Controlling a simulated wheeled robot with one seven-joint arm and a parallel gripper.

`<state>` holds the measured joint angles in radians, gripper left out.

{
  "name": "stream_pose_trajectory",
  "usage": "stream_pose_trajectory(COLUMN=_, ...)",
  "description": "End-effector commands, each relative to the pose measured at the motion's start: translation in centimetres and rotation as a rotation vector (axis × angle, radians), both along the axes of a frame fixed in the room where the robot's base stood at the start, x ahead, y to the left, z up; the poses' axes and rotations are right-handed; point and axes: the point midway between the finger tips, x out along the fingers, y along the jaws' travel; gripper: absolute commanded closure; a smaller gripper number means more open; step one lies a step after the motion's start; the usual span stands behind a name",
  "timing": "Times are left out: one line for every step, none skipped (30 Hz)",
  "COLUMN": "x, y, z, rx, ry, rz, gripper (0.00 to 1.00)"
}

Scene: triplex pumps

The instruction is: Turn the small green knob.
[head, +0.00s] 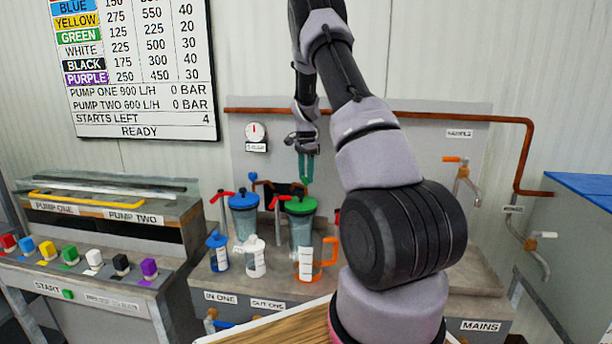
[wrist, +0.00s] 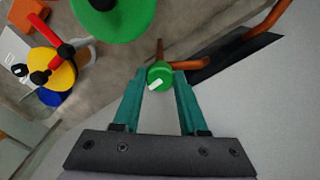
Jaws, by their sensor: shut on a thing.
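The small green knob (wrist: 160,77) is round with a white mark on its face and sits by a copper pipe in the wrist view. My gripper (wrist: 161,80) has its two teal fingers on either side of the knob, shut on it. In the head view my gripper (head: 306,167) points down in front of the grey back panel, above the green-lidded canister.
The green-lidded canister (head: 300,206) and a blue-lidded canister (head: 243,202) stand just below my gripper. An orange-handled jug (head: 307,264) and small bottles stand in front. Copper pipes (head: 400,114) run along the panel. A console (head: 100,262) with coloured knobs is at left.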

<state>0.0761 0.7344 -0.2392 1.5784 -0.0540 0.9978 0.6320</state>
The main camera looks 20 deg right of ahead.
Motion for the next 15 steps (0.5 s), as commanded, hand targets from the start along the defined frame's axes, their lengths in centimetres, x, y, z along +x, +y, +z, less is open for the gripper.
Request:
stream_pose_trajectory(x=0.09, y=-0.06, z=0.11, rx=-0.001, ry=-0.003, rz=0.001, gripper=1.00)
stream_pose_trajectory(x=0.10, y=-0.06, z=0.11, rx=-0.001, ry=-0.003, rz=0.001, gripper=1.00)
stream_pose_trajectory(x=0.09, y=-0.06, z=0.11, rx=-0.001, ry=-0.003, rz=0.001, gripper=1.00)
stream_pose_trajectory(x=0.09, y=-0.06, z=0.11, rx=-0.001, ry=-0.003, rz=0.001, gripper=0.47)
stream_pose_trajectory(x=0.09, y=-0.06, z=0.10, rx=-0.001, ry=-0.002, rz=0.001, gripper=0.35)
stream_pose_trajectory(x=0.08, y=-0.05, z=0.09, rx=-0.001, ry=-0.002, rz=0.001, gripper=0.28)
stream_pose_trajectory(x=0.08, y=-0.05, z=0.08, rx=-0.001, ry=-0.002, rz=0.001, gripper=0.28)
stream_pose_trajectory(x=0.06, y=-0.04, z=0.07, rx=0.000, ry=-0.002, rz=0.001, gripper=0.28)
stream_pose_trajectory(x=0.05, y=-0.04, z=0.06, rx=-0.001, ry=-0.001, rz=0.001, gripper=0.28)
stream_pose_trajectory(x=0.05, y=-0.03, z=0.05, rx=-0.001, ry=-0.001, rz=0.001, gripper=0.28)
stream_pose_trajectory(x=0.04, y=-0.03, z=0.05, rx=-0.001, ry=-0.001, rz=0.001, gripper=0.28)
stream_pose_trajectory(x=0.04, y=-0.02, z=0.04, rx=-0.001, ry=-0.001, rz=0.001, gripper=0.28)
stream_pose_trajectory(x=0.04, y=-0.02, z=0.04, rx=-0.001, ry=-0.001, rz=0.001, gripper=0.28)
stream_pose_trajectory(x=0.03, y=-0.02, z=0.05, rx=-0.001, ry=-0.001, rz=0.001, gripper=0.28)
stream_pose_trajectory(x=0.04, y=-0.02, z=0.11, rx=-0.001, ry=-0.001, rz=0.002, gripper=0.28)
